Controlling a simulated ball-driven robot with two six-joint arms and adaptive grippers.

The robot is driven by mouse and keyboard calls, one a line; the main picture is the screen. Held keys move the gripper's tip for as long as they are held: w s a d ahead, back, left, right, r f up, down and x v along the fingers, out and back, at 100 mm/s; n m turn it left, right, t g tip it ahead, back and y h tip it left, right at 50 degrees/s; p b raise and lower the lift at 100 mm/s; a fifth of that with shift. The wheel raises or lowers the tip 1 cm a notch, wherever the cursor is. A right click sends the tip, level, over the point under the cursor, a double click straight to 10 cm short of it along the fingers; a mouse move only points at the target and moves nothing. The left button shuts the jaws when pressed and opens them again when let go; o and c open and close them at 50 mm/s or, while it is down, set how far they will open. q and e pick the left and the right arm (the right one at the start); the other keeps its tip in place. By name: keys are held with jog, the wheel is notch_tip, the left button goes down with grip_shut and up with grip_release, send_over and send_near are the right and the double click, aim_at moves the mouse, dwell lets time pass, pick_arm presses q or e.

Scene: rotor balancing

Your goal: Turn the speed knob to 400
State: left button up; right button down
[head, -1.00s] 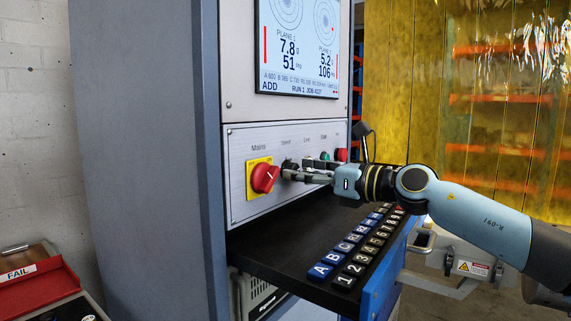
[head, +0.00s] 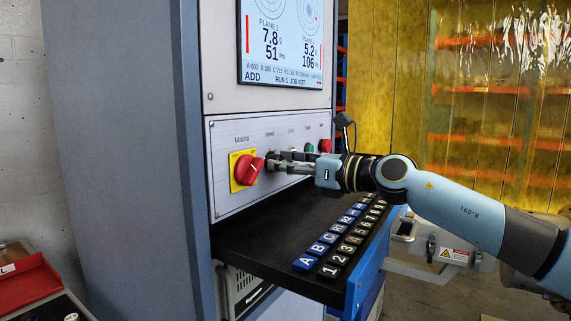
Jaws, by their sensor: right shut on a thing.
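The speed knob (head: 271,155) is a small dark knob under the "Speed" label on the grey control panel (head: 228,205), just right of the red mains switch (head: 249,171). My right gripper (head: 271,165) reaches in from the right and is shut on the speed knob. Its fingers hide much of the knob, so its pointer and scale cannot be read. My left gripper is not in view.
The screen (head: 282,40) above shows 7.8 and 5.2 readings. A black shelf with blue and black keys (head: 318,248) juts out below my right arm. A red tray (head: 30,284) stands at the lower left.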

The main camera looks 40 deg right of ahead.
jog(key=shift+r+m+p, duration=0.1)
jog(key=shift+m+p, duration=3.5)
jog(key=shift+m, duration=0.3)
jog(key=c, duration=1)
grip_release()
jog(key=shift+o, duration=0.2)
jog(key=shift+s, duration=0.1)
jog(key=v, duration=0.7)
jog(key=shift+s+d, duration=0.1)
